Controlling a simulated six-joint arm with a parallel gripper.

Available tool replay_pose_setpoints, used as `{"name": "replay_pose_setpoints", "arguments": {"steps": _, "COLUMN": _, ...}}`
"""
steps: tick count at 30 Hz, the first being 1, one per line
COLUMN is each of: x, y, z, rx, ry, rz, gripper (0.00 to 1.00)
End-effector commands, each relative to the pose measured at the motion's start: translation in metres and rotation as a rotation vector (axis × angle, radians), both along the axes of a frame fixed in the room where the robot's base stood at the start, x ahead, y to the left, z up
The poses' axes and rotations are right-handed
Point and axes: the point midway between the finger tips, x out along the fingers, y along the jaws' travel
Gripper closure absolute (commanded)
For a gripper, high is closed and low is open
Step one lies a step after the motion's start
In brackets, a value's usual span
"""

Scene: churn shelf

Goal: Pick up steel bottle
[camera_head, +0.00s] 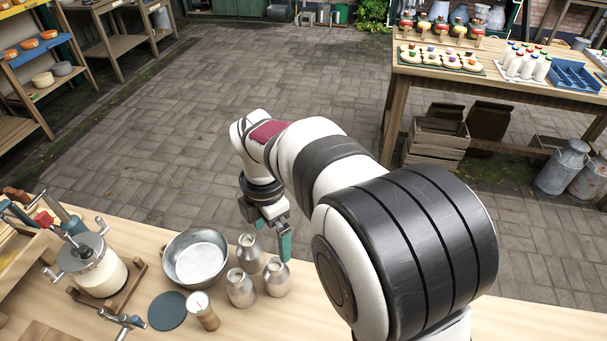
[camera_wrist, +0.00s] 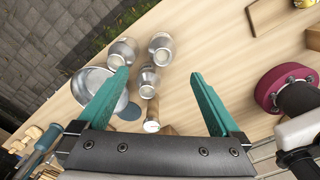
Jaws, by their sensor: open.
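Three small steel bottles with narrow necks stand upright in a cluster on the wooden table in the head view: a rear one (camera_head: 250,254), a right one (camera_head: 277,279) and a front one (camera_head: 240,289). The wrist view also shows all three, at the upper left (camera_wrist: 122,53), top middle (camera_wrist: 160,48) and lower middle (camera_wrist: 148,81). My gripper (camera_head: 268,226) has teal fingers and hangs above the table beside the cluster. In the wrist view its fingers (camera_wrist: 160,73) are spread wide with nothing held between them.
A metal bowl (camera_head: 195,258) stands left of the bottles. A dark round disc (camera_head: 167,311) and a wooden cylinder with a white dial (camera_head: 203,312) are in front. A glass churn (camera_head: 101,270) stands farther left.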

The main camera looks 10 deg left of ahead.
Motion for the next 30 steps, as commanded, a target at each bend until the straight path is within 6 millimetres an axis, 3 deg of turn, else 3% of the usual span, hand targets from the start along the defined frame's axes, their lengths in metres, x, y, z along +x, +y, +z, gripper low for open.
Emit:
{"name": "replay_pose_setpoints", "arguments": {"steps": 6, "x": -0.002, "y": -0.002, "z": -0.063, "rx": -0.003, "ry": 0.007, "rz": -0.004, "gripper": 0.00}}
{"name": "replay_pose_setpoints", "arguments": {"steps": 18, "x": -0.006, "y": -0.003, "z": -0.133, "rx": -0.003, "ry": 0.005, "rz": -0.007, "gripper": 0.00}}
{"name": "replay_pose_setpoints", "arguments": {"steps": 21, "x": -0.005, "y": -0.003, "z": -0.144, "rx": -0.001, "ry": 0.002, "rz": -0.008, "gripper": 0.00}}
{"name": "replay_pose_setpoints", "arguments": {"steps": 27, "x": -0.005, "y": -0.002, "z": -0.146, "rx": 0.001, "ry": 0.001, "rz": -0.008, "gripper": 0.00}}
{"name": "replay_pose_setpoints", "arguments": {"steps": 30, "x": -0.005, "y": -0.002, "z": -0.146, "rx": 0.001, "ry": 0.001, "rz": -0.008, "gripper": 0.14}}
